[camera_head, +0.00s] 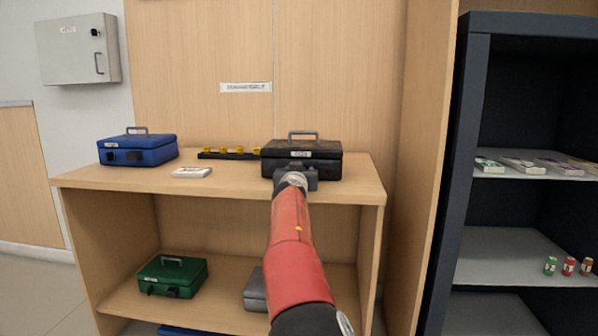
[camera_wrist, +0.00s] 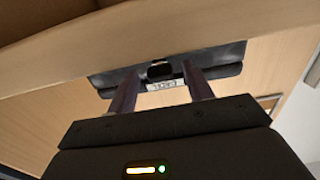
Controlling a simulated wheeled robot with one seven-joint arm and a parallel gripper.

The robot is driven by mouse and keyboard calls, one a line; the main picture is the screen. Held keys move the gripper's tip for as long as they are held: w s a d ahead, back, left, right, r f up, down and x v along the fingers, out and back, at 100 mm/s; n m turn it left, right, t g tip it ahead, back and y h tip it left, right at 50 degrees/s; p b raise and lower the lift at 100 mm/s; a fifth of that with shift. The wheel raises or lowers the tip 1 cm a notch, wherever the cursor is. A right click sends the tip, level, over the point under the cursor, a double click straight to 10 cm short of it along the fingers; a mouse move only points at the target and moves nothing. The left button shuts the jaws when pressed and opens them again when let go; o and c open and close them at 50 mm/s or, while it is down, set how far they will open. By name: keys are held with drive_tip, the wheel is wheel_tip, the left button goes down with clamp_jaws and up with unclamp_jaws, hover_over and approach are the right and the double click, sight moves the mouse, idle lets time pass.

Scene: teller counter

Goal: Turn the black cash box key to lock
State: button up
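The black cash box (camera_head: 302,160) stands closed on the right end of the top shelf, its handle up. In the wrist view, its dark front (camera_wrist: 225,70) with a pale label shows beyond my gripper (camera_wrist: 160,74). A small black part (camera_wrist: 160,70), perhaps the key or lock, shows between the two fingers. The fingers are apart, with visible gaps beside this part. I cannot tell whether they touch it. In the head view, my gripper (camera_head: 297,181) is at the box's front and hides its lower middle, including any key there.
A blue cash box (camera_head: 140,150), a white block (camera_head: 191,172) and a black strip with yellow pieces (camera_head: 228,155) share the top shelf (camera_head: 225,188). A green cash box (camera_head: 173,277) and a grey box (camera_head: 255,292) are below. A dark shelf unit (camera_head: 470,140) stands right.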

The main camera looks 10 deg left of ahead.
drive_tip(key=c, duration=1)
drive_tip(key=shift+o, duration=0.2)
drive_tip(key=shift+n, duration=0.3)
drive_tip(key=n+b, duration=0.1)
drive_tip(key=n, duration=0.2)
drive_tip(key=n+b, duration=0.1)
drive_tip(key=n, duration=1.3)
drive_tip(key=shift+p, duration=0.35)
drive_tip(key=shift+n, duration=0.3)
